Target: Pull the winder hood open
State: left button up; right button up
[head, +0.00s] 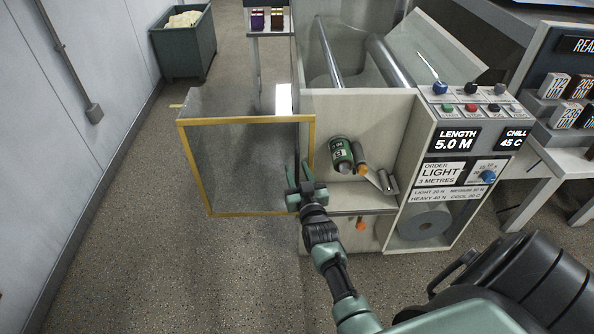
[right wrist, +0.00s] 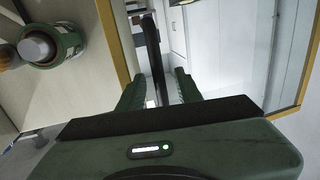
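The winder hood (head: 245,120) is a clear panel with a yellow frame. In the head view it stands out to the left of the winder's open front bay, its right edge by the bay's left wall. My right gripper (head: 305,178) is at the hood's right edge, low in front of the bay. In the right wrist view the two fingers of my right gripper (right wrist: 158,92) are apart. A dark upright bar (right wrist: 152,50) shows between them, with gaps on both sides; I cannot tell whether it is the hood's handle. My left gripper is not in view.
A green roll (head: 341,155) sits on a spindle in the bay, close right of my gripper. The control panel (head: 470,105) is further right. A grey bin (head: 184,48) stands at the back left. The floor (head: 190,265) left and in front is clear.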

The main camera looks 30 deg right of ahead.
jog(key=v, duration=0.7)
jog(key=shift+s+a+b, duration=0.15)
jog(key=shift+s+b, duration=0.2)
jog(key=shift+r, duration=0.1)
jog(key=s+a+f+n+g+y, duration=0.15)
jog(key=a+f, duration=0.25)
jog(key=f, duration=0.5)
jog(key=s+a+f+n+g+y, duration=0.15)
jog(key=a+f, duration=0.25)
jog(key=f, duration=0.5)
jog(key=s+a+f+n+g+y, duration=0.1)
jog(key=s+a+f+g+y, duration=0.3)
jog(key=s+f, duration=0.9)
jog(key=s+f+n+g, duration=0.1)
jog(key=s+f+g, duration=0.3)
jog(key=s+f, duration=0.4)
jog(key=s+f+n+g, duration=0.1)
jog(key=s+f+g, duration=0.4)
jog(key=s, duration=1.5)
notch_tip(320, 180, down, 3)
jog(key=shift+s+d+r+h, duration=0.1)
jog(key=shift+s+d+h, duration=0.1)
jog(key=shift+s+h, duration=0.2)
